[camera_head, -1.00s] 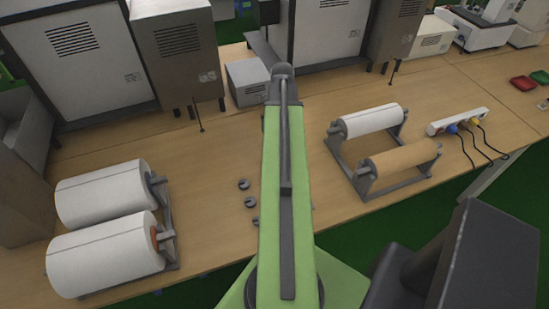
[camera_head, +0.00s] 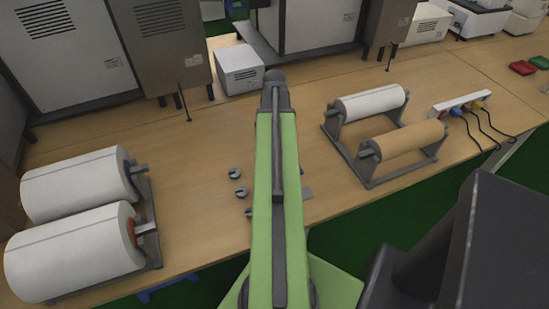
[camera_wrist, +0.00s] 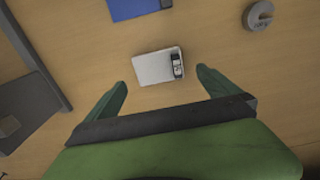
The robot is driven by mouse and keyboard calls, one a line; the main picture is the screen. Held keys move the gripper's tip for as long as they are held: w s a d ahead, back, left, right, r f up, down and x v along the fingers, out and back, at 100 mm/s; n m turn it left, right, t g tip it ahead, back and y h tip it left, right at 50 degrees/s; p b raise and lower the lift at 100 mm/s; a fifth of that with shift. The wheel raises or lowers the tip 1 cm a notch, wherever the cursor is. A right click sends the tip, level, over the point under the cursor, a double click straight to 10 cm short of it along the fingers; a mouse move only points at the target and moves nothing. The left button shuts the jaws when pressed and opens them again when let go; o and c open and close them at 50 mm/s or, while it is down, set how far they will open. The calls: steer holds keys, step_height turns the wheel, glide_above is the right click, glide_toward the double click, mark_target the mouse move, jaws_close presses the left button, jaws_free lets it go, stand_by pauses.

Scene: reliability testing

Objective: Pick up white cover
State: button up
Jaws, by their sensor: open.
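A small white rectangular piece with a dark strip at its right end, which looks like the white cover (camera_wrist: 150,67), lies flat on the wooden table in the wrist view. My gripper (camera_wrist: 162,80) is open above the table, with its green fingers apart. The white piece shows between and slightly beyond the fingertips, and no contact is visible. In the head view my arm hides the gripper and the white piece.
A blue flat object (camera_wrist: 138,8) and a round grey part (camera_wrist: 258,15) lie beyond the white piece. A dark frame (camera_wrist: 50,82) is at the left. White rolls (camera_head: 75,185) stand left of my arm, and a roll stand (camera_head: 368,184) stands right.

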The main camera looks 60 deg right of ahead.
step_height(320, 180, down, 5)
steer(key=b, duration=0.5)
steer(key=shift+s+f, duration=0.1)
steer(key=shift+f, duration=0.1)
steer(key=shift+r, duration=0.2)
steer(key=c, duration=1.3)
steer(key=shift+r, duration=0.1)
